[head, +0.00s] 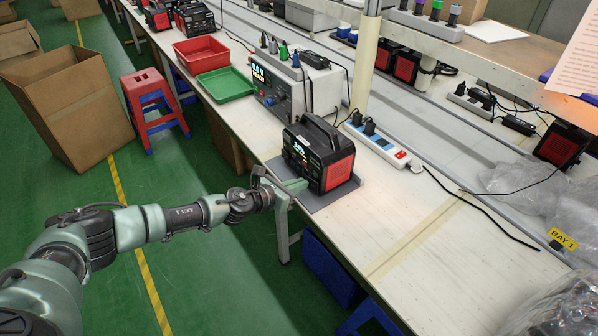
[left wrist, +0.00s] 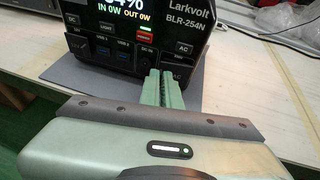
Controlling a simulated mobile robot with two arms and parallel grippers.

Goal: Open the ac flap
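The power station (head: 318,155) is a black box with red side panels and a top handle. It stands upright on a grey mat on the bench. In the left wrist view its front (left wrist: 135,35) shows a lit screen, USB ports and AC labels at the right. The AC flap (left wrist: 181,76) is at the lower right of the front, partly hidden by my fingers. My left gripper (head: 299,184) is in front of this face. In the left wrist view its green fingers (left wrist: 162,74) are together, tips close to the flap; contact cannot be told. My right gripper is not in view.
The grey mat (head: 330,195) reaches the bench's front edge. A white power strip (head: 378,148) lies behind the station, with a black cable running right. A grey test unit (head: 290,85) stands farther back.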

